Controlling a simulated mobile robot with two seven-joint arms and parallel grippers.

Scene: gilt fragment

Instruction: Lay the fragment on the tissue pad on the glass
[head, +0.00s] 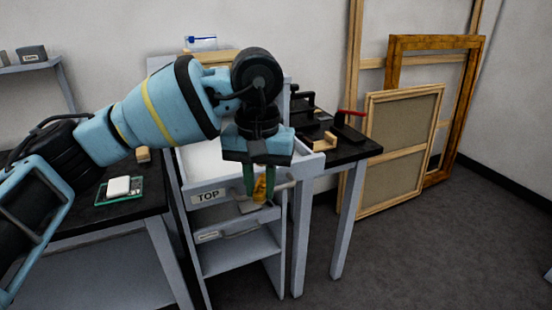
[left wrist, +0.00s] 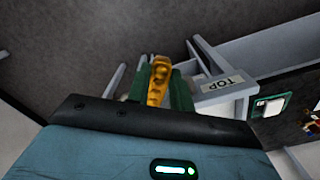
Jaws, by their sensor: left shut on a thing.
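My left gripper (head: 258,190) has green fingers pointing down, shut on the gilt fragment (head: 261,189), a small golden carved piece. It holds the fragment in the air in front of the drawer unit. In the left wrist view the fragment (left wrist: 157,82) shows between the green fingers. The white tissue pad (head: 119,186) lies on the green-edged glass (head: 105,196) on the dark table at the left. The pad (left wrist: 268,106) also shows at the right of the left wrist view. The gripper is apart from the pad, to its right. My right gripper is not in view.
The drawer labelled TOP (head: 208,195) stands open right beside the gripper. A dark bench (head: 350,152) with a red-handled tool is behind it to the right. Wooden frames (head: 405,120) lean on the wall. A small wooden block (head: 143,154) sits on the left table.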

